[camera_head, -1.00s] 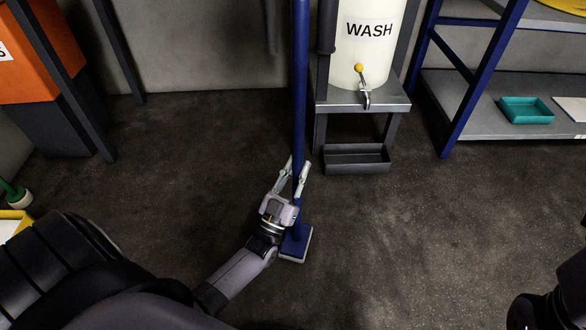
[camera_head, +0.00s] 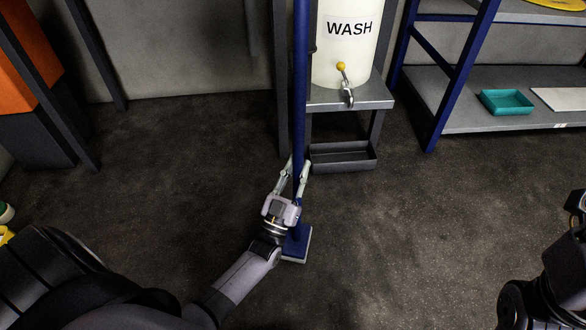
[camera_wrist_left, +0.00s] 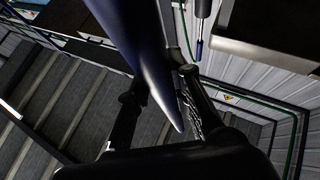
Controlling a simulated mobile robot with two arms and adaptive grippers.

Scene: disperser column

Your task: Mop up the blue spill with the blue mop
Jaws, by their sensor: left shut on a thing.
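The blue mop (camera_head: 300,75) stands nearly upright in the head view, its long blue pole running up past the top edge. Its flat blue head (camera_head: 297,241) with a pale edge is low, at or just above the floor; I cannot tell if it touches. My left gripper (camera_head: 297,171) is shut on the pole above the head. In the left wrist view the pole (camera_wrist_left: 142,45) passes between the fingers. No blue spill shows in these frames. Part of my right arm shows at the right edge of the head view; its fingers cannot be made out.
A white WASH tank (camera_head: 345,45) with a tap stands on a grey stand (camera_head: 352,97), a dark tray (camera_head: 342,156) below it. A blue-framed shelf (camera_head: 460,95) holds a teal tray (camera_head: 507,102). An orange bin (camera_head: 25,65) is at left. Dark floor is clear at centre and right.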

